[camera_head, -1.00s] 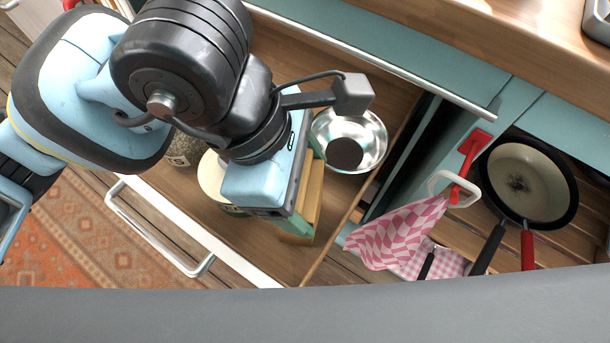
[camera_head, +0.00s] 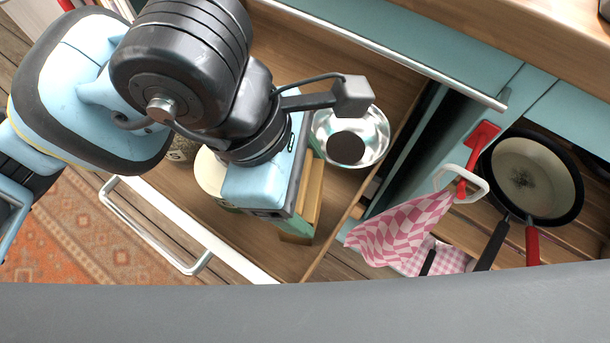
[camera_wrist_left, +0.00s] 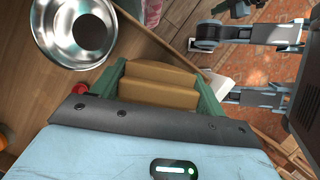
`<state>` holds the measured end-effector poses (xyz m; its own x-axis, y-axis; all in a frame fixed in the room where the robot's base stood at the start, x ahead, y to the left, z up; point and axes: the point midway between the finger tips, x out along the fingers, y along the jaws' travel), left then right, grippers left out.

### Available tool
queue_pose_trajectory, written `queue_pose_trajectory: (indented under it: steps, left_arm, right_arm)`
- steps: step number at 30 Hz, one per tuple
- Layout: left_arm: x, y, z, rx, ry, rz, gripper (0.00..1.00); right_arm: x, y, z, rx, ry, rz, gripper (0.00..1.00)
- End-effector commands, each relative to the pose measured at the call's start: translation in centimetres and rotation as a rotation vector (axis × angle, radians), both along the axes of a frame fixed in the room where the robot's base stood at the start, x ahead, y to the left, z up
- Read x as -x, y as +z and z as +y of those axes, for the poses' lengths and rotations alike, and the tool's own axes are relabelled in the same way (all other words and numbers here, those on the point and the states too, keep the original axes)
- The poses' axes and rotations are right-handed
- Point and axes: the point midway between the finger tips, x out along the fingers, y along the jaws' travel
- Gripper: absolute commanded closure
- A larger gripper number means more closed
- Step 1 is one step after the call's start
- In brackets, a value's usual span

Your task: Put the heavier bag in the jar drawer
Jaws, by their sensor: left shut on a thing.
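My left gripper (camera_head: 303,212) reaches down into an open wooden drawer (camera_head: 330,60) with a white front. It is shut on a tan, ridged thing (camera_wrist_left: 158,88), which shows between the green fingers in the left wrist view. This may be a bag, but its whole shape is hidden by the gripper. A jar with dark speckled contents (camera_head: 183,150) and a cream-lidded jar (camera_head: 209,172) stand in the drawer, partly behind my arm. No second bag can be made out, and no weights can be read. My right gripper is not in view.
A shiny metal bowl (camera_head: 372,138) stands beside the gripper; it also shows in the left wrist view (camera_wrist_left: 50,40). At right, a pink checked cloth (camera_head: 400,228) hangs from a red-and-white holder (camera_head: 470,170), near a pan (camera_head: 530,175). The drawer's white handle (camera_head: 150,235) juts over the rug.

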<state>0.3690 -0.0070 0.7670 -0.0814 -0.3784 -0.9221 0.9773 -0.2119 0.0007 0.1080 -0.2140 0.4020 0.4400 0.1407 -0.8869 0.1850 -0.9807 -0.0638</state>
Motion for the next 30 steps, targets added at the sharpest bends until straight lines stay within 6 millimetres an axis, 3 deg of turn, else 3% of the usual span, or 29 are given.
queue_pose_trajectory:
  steps: [6,7,12,22,30]
  left_arm:
    - [0.0,-0.3,0.0,0.001,0.0,0.0,0.75]
    - [0.0,-0.3,0.0,0.001,0.0,0.0,0.23]
    - [0.0,-0.2,0.0,0.0,0.0,0.0,0.02]
    - [0.0,0.1,0.1,-0.001,0.0,-0.001,0.02]
    - [-0.4,3.7,1.5,0.001,0.002,-0.004,0.02]
  right_arm:
    - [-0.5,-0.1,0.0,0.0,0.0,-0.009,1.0]
    - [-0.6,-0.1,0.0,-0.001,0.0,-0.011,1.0]
    - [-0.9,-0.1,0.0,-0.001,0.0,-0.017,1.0]
    - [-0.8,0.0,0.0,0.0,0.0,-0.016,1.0]
    - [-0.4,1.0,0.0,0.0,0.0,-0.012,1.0]
